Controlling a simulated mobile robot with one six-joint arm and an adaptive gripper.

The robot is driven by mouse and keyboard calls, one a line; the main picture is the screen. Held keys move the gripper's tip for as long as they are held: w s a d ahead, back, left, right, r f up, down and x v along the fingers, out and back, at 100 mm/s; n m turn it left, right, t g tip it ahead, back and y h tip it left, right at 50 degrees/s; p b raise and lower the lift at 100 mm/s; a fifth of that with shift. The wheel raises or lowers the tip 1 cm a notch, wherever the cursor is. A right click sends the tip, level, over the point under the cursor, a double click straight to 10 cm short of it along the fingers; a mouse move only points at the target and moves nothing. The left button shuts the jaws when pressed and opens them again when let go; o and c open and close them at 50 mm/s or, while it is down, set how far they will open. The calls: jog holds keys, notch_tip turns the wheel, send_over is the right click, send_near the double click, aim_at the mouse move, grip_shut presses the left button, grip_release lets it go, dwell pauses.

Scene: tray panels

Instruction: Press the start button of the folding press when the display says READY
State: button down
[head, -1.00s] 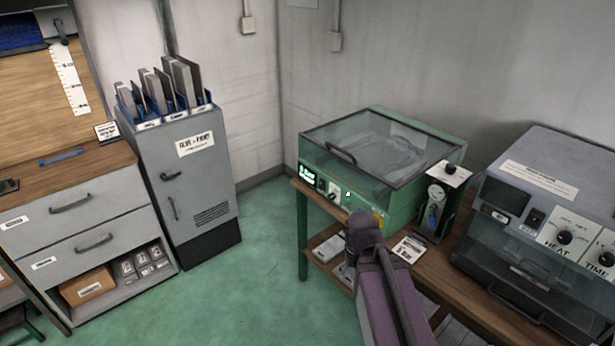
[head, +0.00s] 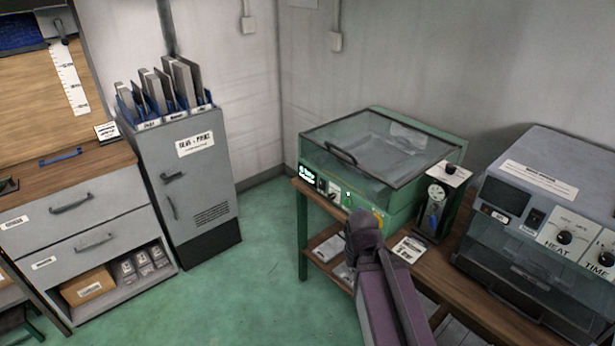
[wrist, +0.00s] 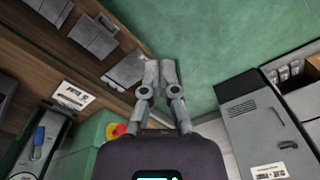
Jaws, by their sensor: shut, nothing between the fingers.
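The green press (head: 385,150) with a clear hinged lid stands on the wooden bench; its lid is down. A lit green display (head: 307,174) is at the left of its front panel; its text is too small to read. A small lit button (head: 348,194) is to its right, beyond a dark knob. A red and yellow stop button (wrist: 117,130) shows in the wrist view, left of my gripper. My gripper (wrist: 160,70) is shut and empty, apart from the panel. In the head view my arm ends in front of the press's right part, hiding the fingertips.
A grey heater (head: 545,200) with HEAT and TIME knobs is further right. A grey cabinet (head: 190,190) stands left, with green floor (head: 255,285) free between it and the bench.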

jog(key=shift+f, duration=0.1)
dwell(0.6)
jog(key=n+t+h+b, duration=0.3)
jog(key=t+h+b, duration=0.3)
jog(key=t+b, duration=1.05)
send_near(347, 202)
jog(key=s+g+b, duration=0.4)
jog(key=w+a+f+n+t+y+b, duration=0.1)
jog(key=w+a+n+t+y+b, duration=0.2)
jog(key=w+a+n+t+b, duration=0.1)
jog(key=shift+w+a+n+y+b, duration=0.3)
jog(key=shift+w+a+n+b, duration=0.3)
jog(key=shift+w+a+b, duration=0.45)
jog(key=shift+w+a+t, duration=0.1)
jog(key=shift+a+t, duration=0.05)
jog(key=shift+t, duration=0.1)
jog(key=shift+w+d, duration=0.85)
jog(key=shift+d, duration=0.3)
jog(key=shift+w+d, duration=0.85)
jog(key=shift+d, duration=0.35)
jog(key=shift+w+d, duration=0.85)
jog(key=shift+d, duration=0.3)
